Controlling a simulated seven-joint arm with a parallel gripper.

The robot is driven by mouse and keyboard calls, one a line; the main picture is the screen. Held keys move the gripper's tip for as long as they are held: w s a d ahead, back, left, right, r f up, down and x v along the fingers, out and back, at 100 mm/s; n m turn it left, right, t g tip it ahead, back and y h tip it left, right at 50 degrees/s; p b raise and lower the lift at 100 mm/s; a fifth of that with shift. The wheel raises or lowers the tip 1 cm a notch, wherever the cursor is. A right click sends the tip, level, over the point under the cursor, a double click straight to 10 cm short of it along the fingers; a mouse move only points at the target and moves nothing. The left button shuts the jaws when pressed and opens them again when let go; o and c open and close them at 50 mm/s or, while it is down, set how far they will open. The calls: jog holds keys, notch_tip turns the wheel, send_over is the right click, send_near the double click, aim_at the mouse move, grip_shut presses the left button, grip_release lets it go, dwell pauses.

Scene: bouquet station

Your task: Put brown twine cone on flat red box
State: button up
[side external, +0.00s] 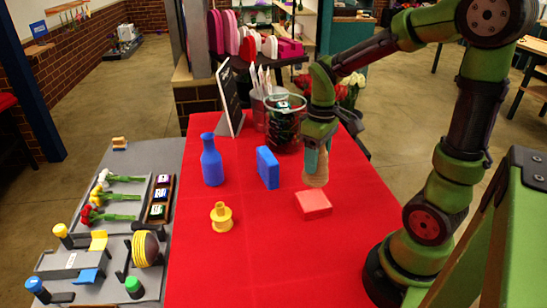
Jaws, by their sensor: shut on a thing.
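The brown twine cone (315,173) is held below my gripper (317,148), which is shut on it. The flat red box (313,204) lies on the red table. In the picture, the lower end of the cone is just above the far edge of the box. From this single view I cannot tell whether the cone is over the box or behind it, or how high it hangs. The fingers partly hide the cone's upper part.
A blue block (267,168), a blue bottle (212,162) and a yellow spool-like piece (221,217) stand left of the box. A glass jar (285,124) and a black sign (230,97) stand behind. The red tabletop (270,265) is clear in front.

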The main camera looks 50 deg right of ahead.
jog(key=shift+f, duration=3.1)
jog(key=shift+f, duration=0.1)
jog(key=o, duration=1.1)
notch_tip(320, 180, up, 12)
jog(key=s+a+r+m+t, duration=0.1)
jog(key=a+t, duration=0.1)
jog(key=a, duration=0.2)
jog(key=s+a+r+m+t+y, duration=0.1)
jog(key=a+r+t, duration=0.1)
jog(key=a, duration=0.2)
jog(key=s+a+r+m+t+y, duration=0.1)
jog(key=a+m+t, duration=0.1)
jog(key=a+t, duration=0.1)
jog(key=shift+s+a+r, duration=0.35)
jog(key=shift+a+r, duration=0.05)
jog(key=shift+a, duration=0.15)
